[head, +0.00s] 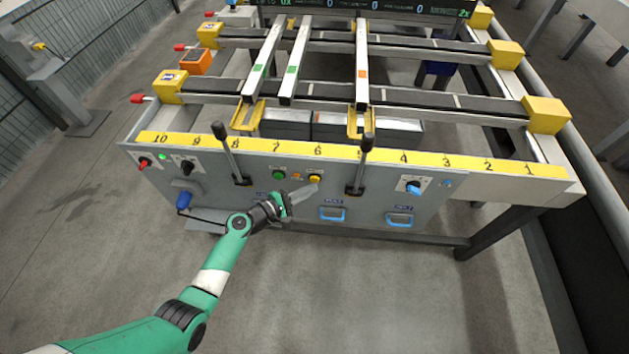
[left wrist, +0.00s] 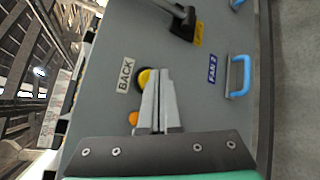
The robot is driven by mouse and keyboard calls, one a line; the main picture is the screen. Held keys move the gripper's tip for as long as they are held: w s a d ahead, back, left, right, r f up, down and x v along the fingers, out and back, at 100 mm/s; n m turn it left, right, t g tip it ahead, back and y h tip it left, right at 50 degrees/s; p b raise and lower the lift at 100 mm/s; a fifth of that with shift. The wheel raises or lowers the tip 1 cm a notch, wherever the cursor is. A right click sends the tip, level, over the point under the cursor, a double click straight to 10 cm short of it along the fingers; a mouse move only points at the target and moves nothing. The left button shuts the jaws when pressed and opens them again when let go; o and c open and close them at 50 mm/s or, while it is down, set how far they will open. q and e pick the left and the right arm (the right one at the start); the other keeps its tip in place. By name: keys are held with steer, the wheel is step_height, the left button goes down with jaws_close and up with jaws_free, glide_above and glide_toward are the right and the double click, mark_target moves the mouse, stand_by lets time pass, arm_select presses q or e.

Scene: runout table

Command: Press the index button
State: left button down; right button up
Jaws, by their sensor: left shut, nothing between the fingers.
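The front panel carries a green button (head: 279,174), a small orange lamp (head: 296,176) and a yellow button (head: 315,179) in a row. I cannot read which one is marked index. In the left wrist view the yellow button (left wrist: 144,79) sits beside a label reading BACK (left wrist: 125,75), and the orange lamp (left wrist: 134,118) is close by. My left gripper (head: 316,187) is shut and empty, its tips at the yellow button's lower edge. In the left wrist view the fingertips (left wrist: 158,72) partly cover that button; I cannot tell whether they touch it. The green button is not visible there. My right gripper is not in view.
Two black-knobbed levers (head: 230,150) (head: 362,160) stick out from the panel on either side of the buttons. Blue handles (head: 332,214) (head: 399,220) sit low to the right. A blue knob (head: 413,187) and a red knob (head: 144,163) are farther away. The floor in front is clear.

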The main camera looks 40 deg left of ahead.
arm_select(q)
steer(key=shift+w+a, duration=0.35)
steer(key=shift+w, duration=0.1)
stand_by(0.8)
stand_by(0.3)
steer(key=shift+s+d, duration=0.55)
steer(key=shift+s, duration=0.15)
steer(key=shift+p, duration=0.3)
steer(key=s+d+p, duration=0.1)
steer(key=s, duration=0.1)
steer(key=s+d, duration=0.2)
steer(key=shift+p, duration=0.4)
stand_by(0.3)
